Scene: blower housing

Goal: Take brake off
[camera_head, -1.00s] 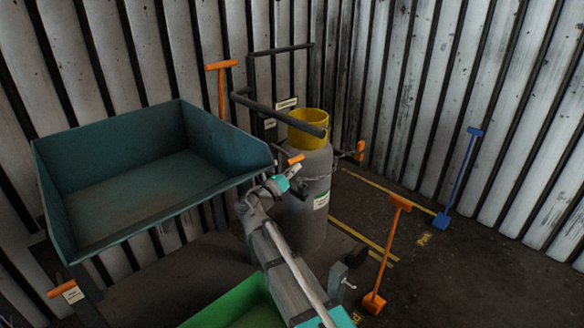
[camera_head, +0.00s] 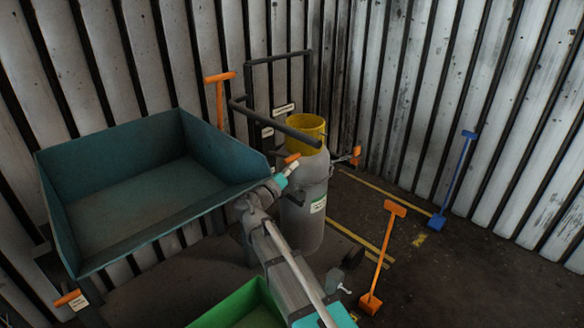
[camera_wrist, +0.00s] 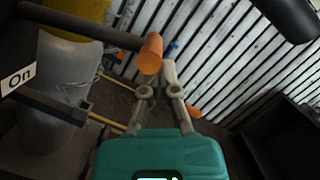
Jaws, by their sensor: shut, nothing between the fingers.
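A dark lever with an orange end grip (camera_wrist: 151,53) crosses the upper left of the wrist view. A white "On" label (camera_wrist: 18,78) is at the left edge there. Which part is the brake, I cannot tell for certain. My gripper (camera_wrist: 166,76) is shut and empty, its fingers just below the orange grip in the picture; whether they touch it I cannot tell. In the head view my gripper (camera_head: 282,178) is in front of the grey cylinder (camera_head: 303,222) with the yellow top (camera_head: 306,130). An orange end (camera_head: 291,158) shows just above it.
A teal hopper (camera_head: 140,195) stands close on the left, and a green bin (camera_head: 240,308) is below my arm. A blue one (camera_head: 456,180) leans against the right wall.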

